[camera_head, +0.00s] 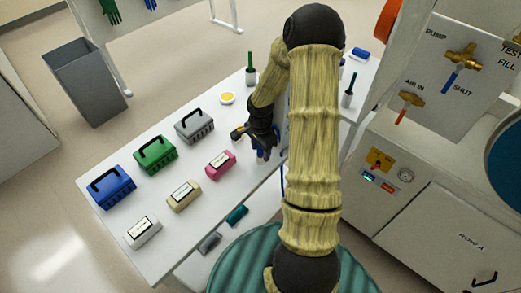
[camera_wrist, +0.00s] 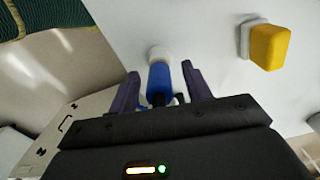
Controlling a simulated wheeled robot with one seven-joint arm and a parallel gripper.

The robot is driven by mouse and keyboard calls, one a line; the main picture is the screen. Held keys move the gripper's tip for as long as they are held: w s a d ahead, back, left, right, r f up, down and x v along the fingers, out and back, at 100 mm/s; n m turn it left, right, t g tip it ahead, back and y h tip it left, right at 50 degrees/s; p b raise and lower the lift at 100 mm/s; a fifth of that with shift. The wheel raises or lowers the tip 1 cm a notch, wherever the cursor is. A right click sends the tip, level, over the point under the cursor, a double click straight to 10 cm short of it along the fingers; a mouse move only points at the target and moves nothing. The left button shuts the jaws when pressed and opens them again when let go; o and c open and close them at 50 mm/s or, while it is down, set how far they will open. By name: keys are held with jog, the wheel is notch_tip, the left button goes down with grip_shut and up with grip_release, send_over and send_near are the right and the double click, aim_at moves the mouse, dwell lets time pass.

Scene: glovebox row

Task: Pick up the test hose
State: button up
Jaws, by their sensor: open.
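A blue cylindrical piece (camera_wrist: 160,80) with a pale round end shows between the two fingers of my gripper (camera_wrist: 160,71) in the wrist view. It looks like the test hose's end, but I cannot be sure. My gripper is open, with one finger on each side of the piece; I cannot tell whether either touches it. In the head view my gripper (camera_head: 263,153) is low over the white table's front edge, partly hidden by my arm. A thin dark blue line (camera_head: 283,182) hangs at that edge beside my arm and may be the hose.
A yellow block (camera_wrist: 268,47) shows right in the wrist view. A valve cabinet (camera_head: 425,190) stands right.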

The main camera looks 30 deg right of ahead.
grip_shut()
dwell(0.3)
jog(key=shift+r, duration=0.55)
notch_tip(320, 180, up, 27)
jog(key=b, duration=0.1)
jog(key=shift+f, duration=0.1)
